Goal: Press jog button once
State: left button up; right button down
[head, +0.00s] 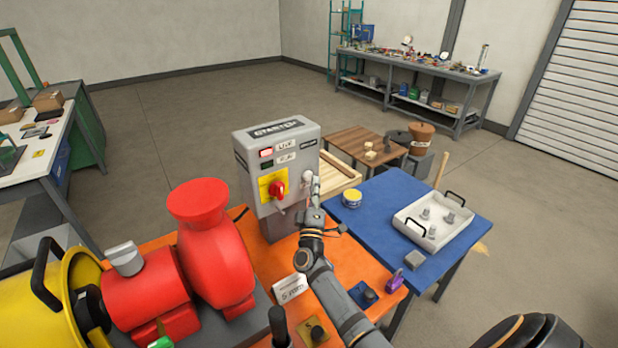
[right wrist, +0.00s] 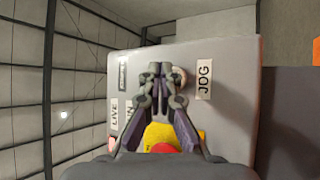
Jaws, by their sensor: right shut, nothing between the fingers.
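The grey control box (head: 243,168) stands on the orange table. In the right wrist view, the shut fingertips (right wrist: 160,70) lie in front of a pale round button (right wrist: 180,76) beside the JOG label (right wrist: 204,80). The fingers partly hide this button, and I cannot tell whether they touch it. My left gripper is not in view.
A red pump (head: 212,250) stands left of the box on the orange table. A blue table (head: 385,215) to the right holds a yellow tin (head: 352,198) and a white tray (head: 408,222).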

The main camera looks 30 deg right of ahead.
dwell(0.5)
jog(key=shift+w, duration=0.4)
jog(key=shift+w+a, duration=0.1)
jog(key=shift+w, duration=0.35)
dwell(0.6)
jog(key=shift+p, duration=0.3)
jog(key=shift+s+p, duration=0.9)
jog(key=shift+p, duration=0.05)
